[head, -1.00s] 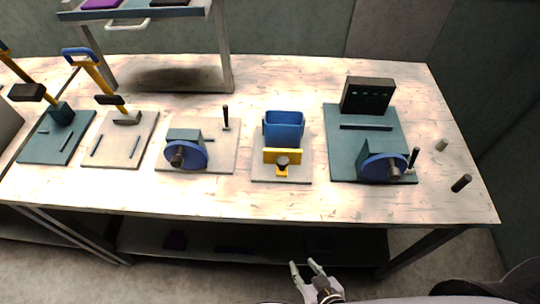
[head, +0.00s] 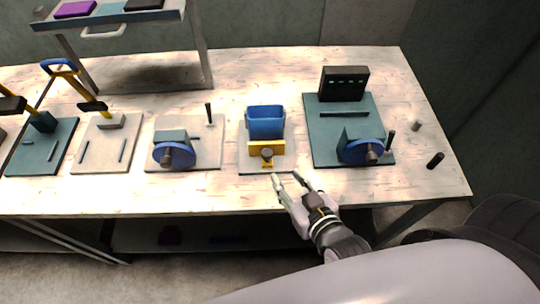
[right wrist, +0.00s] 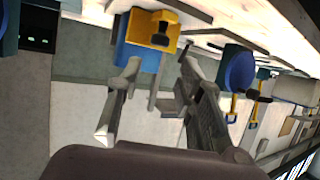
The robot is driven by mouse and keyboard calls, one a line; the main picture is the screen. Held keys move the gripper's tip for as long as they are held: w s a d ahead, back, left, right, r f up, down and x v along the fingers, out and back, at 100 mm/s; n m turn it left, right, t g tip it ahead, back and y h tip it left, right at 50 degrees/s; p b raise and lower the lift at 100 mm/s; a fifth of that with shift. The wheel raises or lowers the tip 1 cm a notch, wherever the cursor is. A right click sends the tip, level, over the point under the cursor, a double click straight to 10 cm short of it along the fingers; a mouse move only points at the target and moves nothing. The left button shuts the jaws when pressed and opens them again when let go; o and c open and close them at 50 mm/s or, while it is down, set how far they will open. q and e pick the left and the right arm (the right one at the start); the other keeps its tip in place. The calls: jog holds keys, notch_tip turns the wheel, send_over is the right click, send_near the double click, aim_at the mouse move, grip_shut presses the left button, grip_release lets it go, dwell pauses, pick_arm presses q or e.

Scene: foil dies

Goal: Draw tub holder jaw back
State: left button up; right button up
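The tub holder is a pale plate (head: 277,167) near the table's middle with a blue tub (head: 265,121) on it. A yellow jaw (head: 266,149) with a dark knob (head: 267,155) stands at the tub's front side. In the right wrist view the yellow jaw (right wrist: 165,24) shows by the blue tub (right wrist: 133,52), beyond the fingers. My right gripper (head: 297,178) is open and empty, just in front of the plate near the table's front edge, apart from the jaw. In the right wrist view its fingers (right wrist: 160,75) are spread. My left gripper is not in view.
Left of the holder is a pale plate with a blue wheel (head: 174,155); to the right is a teal plate (head: 320,130) with another blue wheel (head: 359,151) and a dark post. Yellow-handled levers (head: 86,82) stand at far left. A dark peg (head: 435,160) lies at right.

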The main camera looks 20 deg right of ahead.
aim_at(269, 157)
jog(key=p+x, duration=0.1)
jog(key=x, duration=1)
jog(key=shift+f+p, duration=0.1)
jog(key=shift+p, duration=0.2)
jog(key=shift+s, duration=0.1)
jog(key=shift+c, duration=0.3)
grip_shut()
